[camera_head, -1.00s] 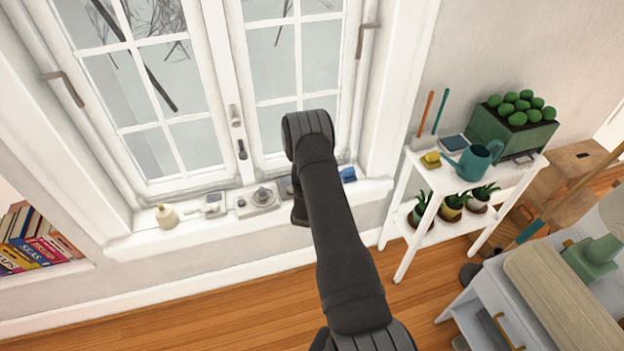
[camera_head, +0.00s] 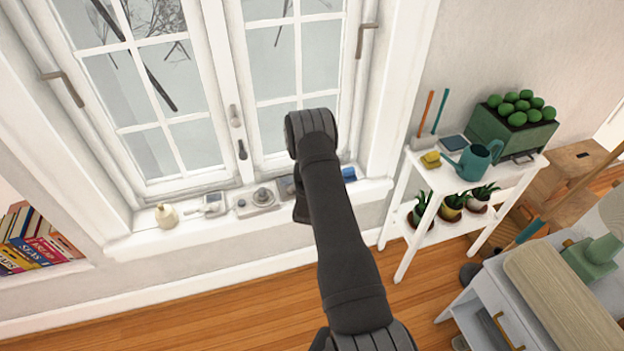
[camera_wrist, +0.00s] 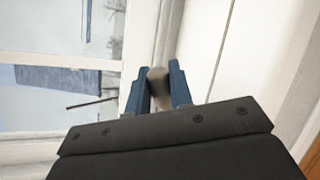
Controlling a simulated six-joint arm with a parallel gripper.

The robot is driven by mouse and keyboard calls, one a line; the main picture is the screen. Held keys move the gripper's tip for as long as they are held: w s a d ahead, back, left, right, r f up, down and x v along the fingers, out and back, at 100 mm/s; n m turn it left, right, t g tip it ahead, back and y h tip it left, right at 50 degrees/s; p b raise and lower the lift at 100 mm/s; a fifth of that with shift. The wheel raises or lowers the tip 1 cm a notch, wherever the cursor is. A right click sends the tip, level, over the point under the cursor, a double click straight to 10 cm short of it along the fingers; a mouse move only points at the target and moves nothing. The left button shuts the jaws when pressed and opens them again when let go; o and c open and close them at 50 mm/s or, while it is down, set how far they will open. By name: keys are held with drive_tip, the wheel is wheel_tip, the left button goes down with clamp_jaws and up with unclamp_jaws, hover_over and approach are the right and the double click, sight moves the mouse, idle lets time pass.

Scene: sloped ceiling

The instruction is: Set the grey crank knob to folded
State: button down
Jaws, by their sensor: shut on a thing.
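In the wrist view my gripper (camera_wrist: 160,92) has its two blue fingers shut on a small grey-brown knob (camera_wrist: 158,76), which I take to be the grey crank knob. The knob sits between the fingertips, in front of the white window frame. Its base and the crank arm are mostly hidden by the fingers and the dark gripper body. In the head view my dark arm reaches to the right part of the window sill and hides the knob and most of the gripper there. How far the crank is turned cannot be told.
On the white sill (camera_head: 140,242) stand a cream bell-shaped thing (camera_head: 166,215), a grey device (camera_head: 212,206) and a grey round-topped unit (camera_head: 262,197), left of my arm. A white plant shelf (camera_head: 404,225) stands to the right. Dark window handles (camera_head: 241,150) are above the sill.

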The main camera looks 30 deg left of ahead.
drive_tip(key=shift+w+d+f+m+g+y, duration=0.1)
drive_tip(key=shift+f+m+g+y, duration=0.25)
drive_tip(key=shift+m+g, duration=0.3)
drive_tip(key=shift+f+m+g+y, duration=0.15)
drive_tip(key=shift+f+m+g, duration=0.25)
drive_tip(key=shift+m+g, duration=0.25)
drive_tip(key=c, duration=1.3)
unclamp_jaws()
drive_tip(key=v, duration=1.7)
drive_tip(key=shift+d+r, duration=0.1)
drive_tip(key=shift+r, duration=0.05)
drive_tip(key=x, duration=1.7)
